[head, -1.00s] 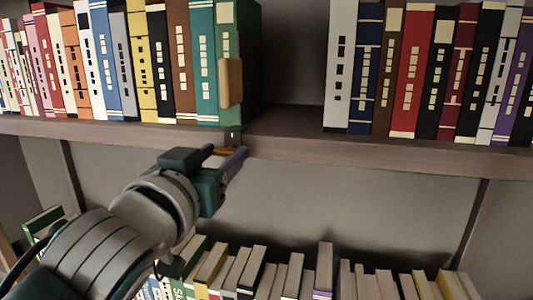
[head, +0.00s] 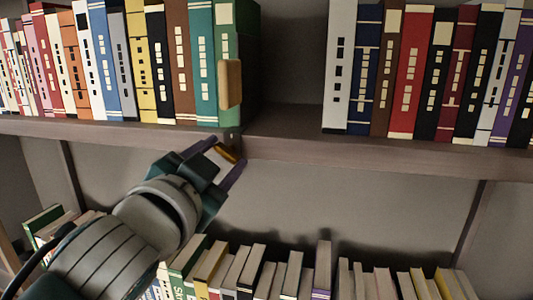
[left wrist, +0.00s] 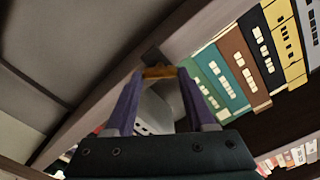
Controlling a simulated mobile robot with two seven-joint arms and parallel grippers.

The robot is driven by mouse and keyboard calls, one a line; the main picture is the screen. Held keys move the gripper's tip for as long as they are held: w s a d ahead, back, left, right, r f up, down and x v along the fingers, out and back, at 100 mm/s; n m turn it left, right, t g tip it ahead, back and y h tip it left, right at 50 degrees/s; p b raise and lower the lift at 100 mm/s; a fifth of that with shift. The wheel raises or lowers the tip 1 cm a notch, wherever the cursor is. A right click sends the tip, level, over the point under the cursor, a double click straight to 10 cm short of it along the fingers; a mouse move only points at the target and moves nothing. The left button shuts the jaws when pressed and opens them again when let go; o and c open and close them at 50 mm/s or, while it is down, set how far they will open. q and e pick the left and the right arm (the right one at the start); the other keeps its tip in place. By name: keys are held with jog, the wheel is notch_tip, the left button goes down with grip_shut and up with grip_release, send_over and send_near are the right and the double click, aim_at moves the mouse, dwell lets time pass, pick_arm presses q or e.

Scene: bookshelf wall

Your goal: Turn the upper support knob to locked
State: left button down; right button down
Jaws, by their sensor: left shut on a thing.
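The upper support knob (head: 229,153) is a small orange-yellow piece at the front edge of the upper shelf, just under a dark fitting. My left gripper (head: 226,155) has its purple fingers on either side of it and is shut on it. The left wrist view shows the knob (left wrist: 160,72) between the two fingertips (left wrist: 158,76), with the dark fitting (left wrist: 152,54) right behind it. The fingers hide the knob's sides. My right gripper is not in view.
The upper shelf board (head: 380,150) carries a row of books on each side of an empty gap. A green book (head: 203,60) beside the gap has a tan handle-like block (head: 231,83) in front. Several books (head: 325,270) stand on the lower shelf, beneath my arm.

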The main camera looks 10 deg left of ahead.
pick_arm(q)
jog(key=shift+m, duration=1.7)
jog(key=shift+c, duration=1.2)
grip_release()
jog(key=s, duration=1)
jog(key=shift+a, duration=0.15)
jog(key=shift+a, duration=0.1)
